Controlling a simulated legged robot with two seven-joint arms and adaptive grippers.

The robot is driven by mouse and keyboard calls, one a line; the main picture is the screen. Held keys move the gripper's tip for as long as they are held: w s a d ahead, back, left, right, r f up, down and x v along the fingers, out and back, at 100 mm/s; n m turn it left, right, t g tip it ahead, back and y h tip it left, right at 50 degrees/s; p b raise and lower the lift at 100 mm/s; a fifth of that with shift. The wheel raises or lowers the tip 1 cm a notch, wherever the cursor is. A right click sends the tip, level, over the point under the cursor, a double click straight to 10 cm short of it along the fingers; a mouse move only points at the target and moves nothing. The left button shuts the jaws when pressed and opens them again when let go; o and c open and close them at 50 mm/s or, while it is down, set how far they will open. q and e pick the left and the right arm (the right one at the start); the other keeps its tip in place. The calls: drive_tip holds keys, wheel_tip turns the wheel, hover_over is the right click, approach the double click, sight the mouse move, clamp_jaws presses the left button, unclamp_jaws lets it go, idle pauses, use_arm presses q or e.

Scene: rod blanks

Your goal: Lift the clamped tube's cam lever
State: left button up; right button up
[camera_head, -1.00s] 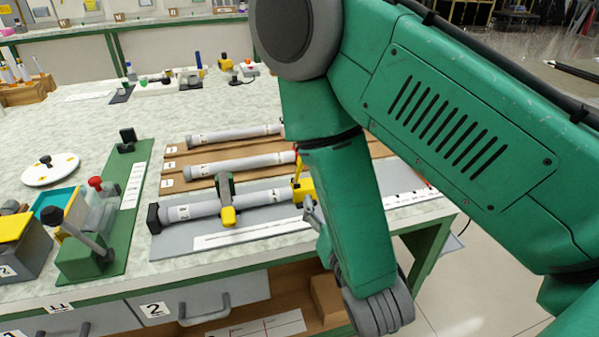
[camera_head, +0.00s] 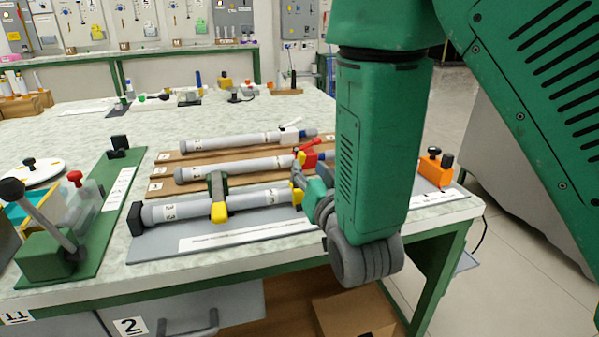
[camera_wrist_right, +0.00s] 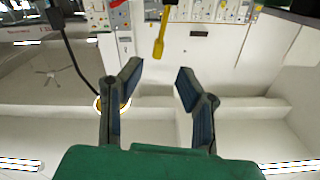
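The clamped tube (camera_head: 250,199) is the grey tube nearest me, lying in a grey fixture under a green and yellow clamp (camera_head: 218,197). A yellow cam piece (camera_head: 297,195) sits at its right end. A yellow tip (camera_head: 299,156) shows above it, apparently the lever's; the part between is partly covered. My right gripper (camera_wrist_right: 159,72) is open and empty, its dark fingers apart in the right wrist view. In the head view its wrist overlaps the tube's right end; whether it touches the lever cannot be told. My left gripper is not in view.
Two more tubes lie behind, one with a red lever (camera_head: 312,144), one with a white lever (camera_head: 289,124). A green fixture (camera_head: 88,235) stands at left. In the wrist view a yellow paddle-shaped thing (camera_wrist_right: 160,42) shows beyond the fingers.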

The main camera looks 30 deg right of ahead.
sight(304, 158)
drive_tip(key=shift+w+d+f+b, duration=0.2)
drive_tip(key=shift+w+d+b, duration=0.25)
drive_tip(key=shift+b, duration=0.6)
drive_tip(key=x, duration=0.5)
drive_tip(key=shift+w+r+b, duration=0.2)
drive_tip(key=shift+w+b, duration=0.1)
drive_tip(key=shift+w, duration=0.1)
drive_tip(key=shift+c, duration=0.4)
clamp_jaws()
